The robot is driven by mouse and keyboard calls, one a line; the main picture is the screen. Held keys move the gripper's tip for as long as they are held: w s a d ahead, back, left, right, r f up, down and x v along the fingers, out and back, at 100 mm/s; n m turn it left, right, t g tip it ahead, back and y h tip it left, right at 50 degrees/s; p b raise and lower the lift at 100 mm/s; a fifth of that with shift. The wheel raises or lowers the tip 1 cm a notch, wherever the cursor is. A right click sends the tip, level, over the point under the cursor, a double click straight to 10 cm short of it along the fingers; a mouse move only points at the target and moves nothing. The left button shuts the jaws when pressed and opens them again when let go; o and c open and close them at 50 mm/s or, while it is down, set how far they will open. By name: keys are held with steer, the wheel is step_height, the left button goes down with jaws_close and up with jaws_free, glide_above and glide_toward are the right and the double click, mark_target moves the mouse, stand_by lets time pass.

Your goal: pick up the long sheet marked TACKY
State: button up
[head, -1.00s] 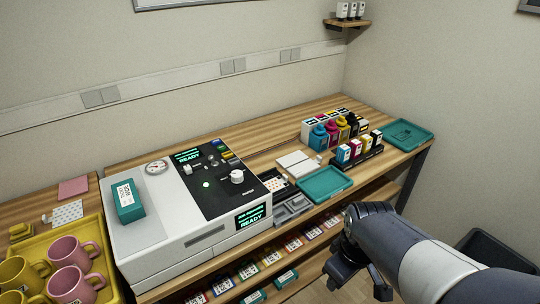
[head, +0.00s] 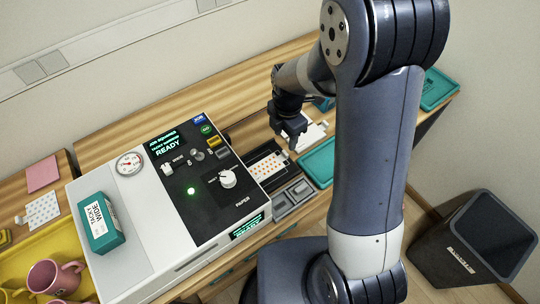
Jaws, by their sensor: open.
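No sheet with a readable TACKY mark shows. The teal box (head: 101,224) on top of the white machine has a label that seems to read TACKY WIDE. A white sheet with orange dots (head: 268,168) lies on the dark tray at the machine's right side. White sheets or pads (head: 313,136) lie on the bench just beyond it, partly behind my gripper. My gripper (head: 291,143) is open, pointing down above the bench between the dotted sheet and the white pads. I cannot tell its exact height, and nothing shows in it.
The white machine (head: 128,180) with a black READY panel fills the bench's left. A teal tray (head: 318,165) is partly hidden by my arm. A white dotted sheet (head: 42,210) and pink sheet (head: 42,173) lie far left, near the mugs (head: 55,277). A dark bin (head: 465,240) stands right.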

mark_target(285, 152)
steer(key=shift+w+d+f+p, duration=0.1)
steer(key=shift+f+p, duration=0.35)
steer(key=shift+f, duration=1.65)
steer(key=shift+d+f+p, duration=0.1)
steer(key=shift+f+p, duration=0.35)
steer(key=shift+f, duration=1.65)
jaws_close()
steer(key=shift+r, duration=0.15)
